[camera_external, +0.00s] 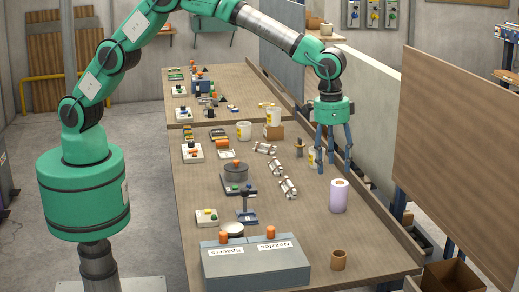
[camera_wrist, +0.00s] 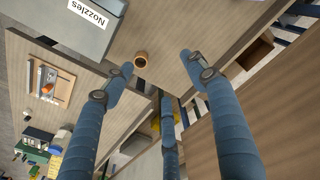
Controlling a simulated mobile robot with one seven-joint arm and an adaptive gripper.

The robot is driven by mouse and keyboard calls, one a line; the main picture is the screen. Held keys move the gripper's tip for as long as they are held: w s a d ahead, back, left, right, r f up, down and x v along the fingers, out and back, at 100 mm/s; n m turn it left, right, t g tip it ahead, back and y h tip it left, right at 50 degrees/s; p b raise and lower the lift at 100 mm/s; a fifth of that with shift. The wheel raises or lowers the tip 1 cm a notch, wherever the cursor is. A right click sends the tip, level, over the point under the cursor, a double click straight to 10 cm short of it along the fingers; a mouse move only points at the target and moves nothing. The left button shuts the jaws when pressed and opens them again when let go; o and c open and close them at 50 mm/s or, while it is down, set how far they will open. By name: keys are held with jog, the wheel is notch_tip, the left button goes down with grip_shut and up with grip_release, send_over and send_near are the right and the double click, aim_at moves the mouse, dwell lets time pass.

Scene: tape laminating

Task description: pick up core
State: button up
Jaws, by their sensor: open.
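The core, a short brown hollow cylinder (camera_external: 338,260), stands upright at the near end of the wooden table, right of the grey box. In the wrist view the core (camera_wrist: 140,61) shows near the top, close to the tip of the left finger in the picture; its open end faces the camera. My gripper (camera_external: 335,168) has three blue fingers, spread and empty. It hangs pointing down over the right side of the table, farther back than the core and beyond the purple roll. The wrist view shows the spread fingers (camera_wrist: 158,72) with nothing between them touching.
A purple roll (camera_external: 339,196) stands between my gripper and the core. The grey box (camera_external: 256,262), labelled Spacers and Nozzles, stands left of the core. A raised edge (camera_external: 395,232) runs along the table's right side. Several small fixtures occupy the table's left half.

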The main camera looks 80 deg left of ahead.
send_over(339, 260)
jog(key=a, duration=0.2)
notch_tip(339, 260, down, 12)
jog(key=shift+w+f+g+p, duration=0.2)
jog(key=shift+w+g+p, duration=0.1)
jog(key=shift+p, duration=0.15)
jog(key=shift+f, duration=0.1)
jog(key=shift+f, duration=4.2)
jog(key=shift+f, duration=0.15)
jog(key=shift+f, duration=2.45)
jog(key=c, duration=0.9)
